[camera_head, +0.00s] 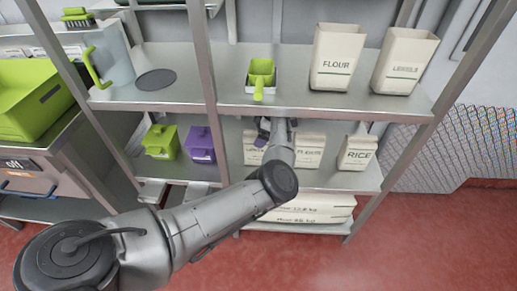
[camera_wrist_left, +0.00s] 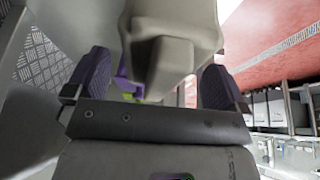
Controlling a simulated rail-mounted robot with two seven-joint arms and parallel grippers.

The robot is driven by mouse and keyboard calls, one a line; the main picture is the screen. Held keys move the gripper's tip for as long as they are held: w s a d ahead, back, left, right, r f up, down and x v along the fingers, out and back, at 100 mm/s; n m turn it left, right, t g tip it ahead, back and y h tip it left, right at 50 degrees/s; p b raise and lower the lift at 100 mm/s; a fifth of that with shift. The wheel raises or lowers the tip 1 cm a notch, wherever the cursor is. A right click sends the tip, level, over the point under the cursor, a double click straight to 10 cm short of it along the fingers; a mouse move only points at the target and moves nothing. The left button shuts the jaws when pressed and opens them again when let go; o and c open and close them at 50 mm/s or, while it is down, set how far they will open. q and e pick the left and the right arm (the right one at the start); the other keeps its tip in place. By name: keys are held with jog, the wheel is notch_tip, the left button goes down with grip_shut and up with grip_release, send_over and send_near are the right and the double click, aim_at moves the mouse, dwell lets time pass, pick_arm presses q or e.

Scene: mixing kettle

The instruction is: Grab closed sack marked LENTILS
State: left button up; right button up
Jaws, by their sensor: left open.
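On the middle shelf a beige sack (camera_head: 251,155) stands mostly behind my left arm; only part of its label shows, and it seems to begin with L. My left gripper (camera_head: 263,131) is at this sack's top, partly hidden by my own wrist. In the left wrist view, my open gripper (camera_wrist_left: 155,70) has purple finger pads on either side of a beige sack (camera_wrist_left: 172,30) with a narrower folded end. Contact with the pads cannot be told. On the top shelf, an open-topped sack (camera_head: 404,65) has a small label that looks like LENTILS. My right gripper is not in view.
Another sack (camera_head: 310,148) with an unclear label and a RICE sack (camera_head: 356,153) stand right of my gripper. Green (camera_head: 161,141) and purple (camera_head: 200,144) containers stand left. An open FLOUR sack (camera_head: 337,58) and a green scoop (camera_head: 260,75) are above. Steel uprights (camera_head: 203,70) frame the shelves.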

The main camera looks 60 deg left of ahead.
pick_arm(q)
jog(key=shift+s+a+f+b, duration=0.4)
jog(key=shift+s+f+b, duration=0.05)
jog(key=shift+s+f, duration=0.15)
jog(key=shift+f, duration=0.25)
dwell(0.3)
jog(key=c, duration=1.8)
